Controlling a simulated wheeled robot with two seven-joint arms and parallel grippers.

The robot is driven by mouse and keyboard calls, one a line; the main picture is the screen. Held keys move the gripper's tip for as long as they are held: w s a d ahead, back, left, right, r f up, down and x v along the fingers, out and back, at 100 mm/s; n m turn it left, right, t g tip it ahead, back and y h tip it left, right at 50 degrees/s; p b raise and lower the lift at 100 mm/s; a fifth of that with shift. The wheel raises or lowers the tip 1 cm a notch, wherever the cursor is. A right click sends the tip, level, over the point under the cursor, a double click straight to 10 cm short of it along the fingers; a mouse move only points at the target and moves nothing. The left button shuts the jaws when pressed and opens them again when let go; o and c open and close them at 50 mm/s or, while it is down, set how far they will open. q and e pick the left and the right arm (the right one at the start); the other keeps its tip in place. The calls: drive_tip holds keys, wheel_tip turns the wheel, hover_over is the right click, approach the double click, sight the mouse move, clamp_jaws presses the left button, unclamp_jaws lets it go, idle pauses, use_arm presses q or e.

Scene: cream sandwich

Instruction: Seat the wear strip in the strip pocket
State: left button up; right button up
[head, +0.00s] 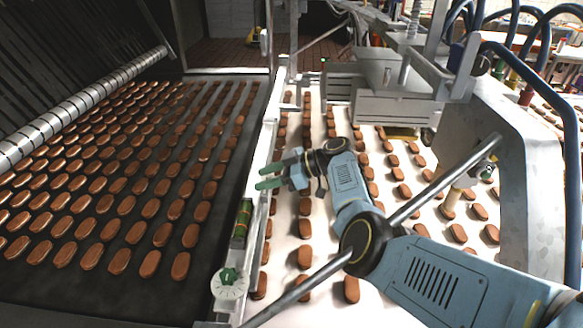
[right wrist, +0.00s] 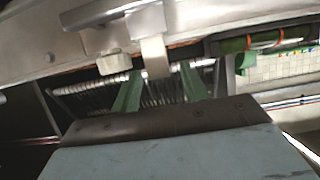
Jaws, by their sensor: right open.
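My right gripper (head: 262,176) reaches left over the metal side rail (head: 256,205) between the two conveyors. Its two green fingers are apart, with nothing seen held between them. In the right wrist view the gripper (right wrist: 160,72) points toward a pale rail, and a small cream block (right wrist: 154,55) hangs from that rail, in line with the gap between the fingers. I cannot tell whether this block is the wear strip, or whether the fingers touch it. I cannot make out the strip pocket for certain. My left gripper is not in view.
A dark conveyor (head: 150,290) with rows of brown biscuits lies left of the rail. A white belt (head: 335,240) with more biscuits lies under my right arm. A green cylinder (head: 242,218) and a white dial (head: 229,285) sit along the rail. A metal rod (head: 445,178) crosses near my arm.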

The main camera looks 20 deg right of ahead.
drive_tip(key=v, duration=0.9)
